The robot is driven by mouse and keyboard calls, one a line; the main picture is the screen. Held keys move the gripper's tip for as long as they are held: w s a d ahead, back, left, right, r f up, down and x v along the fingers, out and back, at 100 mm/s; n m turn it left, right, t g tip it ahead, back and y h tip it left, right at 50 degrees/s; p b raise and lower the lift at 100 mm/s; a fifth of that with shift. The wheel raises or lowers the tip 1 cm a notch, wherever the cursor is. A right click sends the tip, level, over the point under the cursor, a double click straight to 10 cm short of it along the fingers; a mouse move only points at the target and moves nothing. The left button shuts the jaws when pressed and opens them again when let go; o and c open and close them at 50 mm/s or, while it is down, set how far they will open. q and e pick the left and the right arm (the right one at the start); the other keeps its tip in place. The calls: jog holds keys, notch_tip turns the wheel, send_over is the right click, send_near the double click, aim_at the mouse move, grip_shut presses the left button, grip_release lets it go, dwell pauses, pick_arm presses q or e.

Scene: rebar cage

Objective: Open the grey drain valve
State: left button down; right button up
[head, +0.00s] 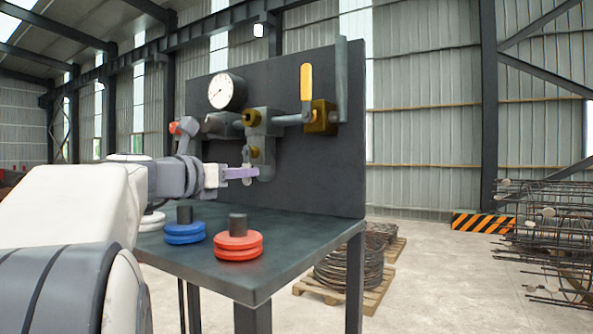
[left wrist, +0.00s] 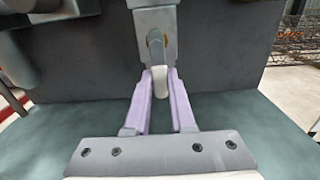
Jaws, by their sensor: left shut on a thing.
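The grey drain valve (head: 247,153) hangs low on the pipework on the dark panel, with a brass fitting beside its short grey lever. In the left wrist view the light grey lever (left wrist: 160,80) points down from the valve body (left wrist: 155,22). My left gripper (head: 255,172) comes in from the left at the valve's lower end. In the left wrist view its purple fingers (left wrist: 160,83) lie on either side of the lever's lower end, shut on it. My right gripper is in neither view.
A yellow-handled valve (head: 306,82), a pressure gauge (head: 227,91) and a red knob (head: 186,127) are on the same panel (head: 290,180). Blue (head: 184,233) and red (head: 238,246) ringed pieces stand on the bench (head: 280,222) below my arm. Wire coils (head: 345,270) lie on a pallet behind.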

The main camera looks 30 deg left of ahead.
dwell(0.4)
pick_arm(q)
jog(key=c, duration=0.8)
grip_release()
jog(key=shift+o, duration=0.2)
jog(key=s+b, duration=0.1)
jog(key=s, duration=0.2)
jog(key=s+b, duration=0.1)
jog(key=s, duration=0.2)
jog(key=s+b, duration=0.2)
jog(key=s, duration=0.1)
jog(key=shift+s+a, duration=0.3)
jog(key=shift+a, duration=0.1)
jog(key=shift+s, duration=0.45)
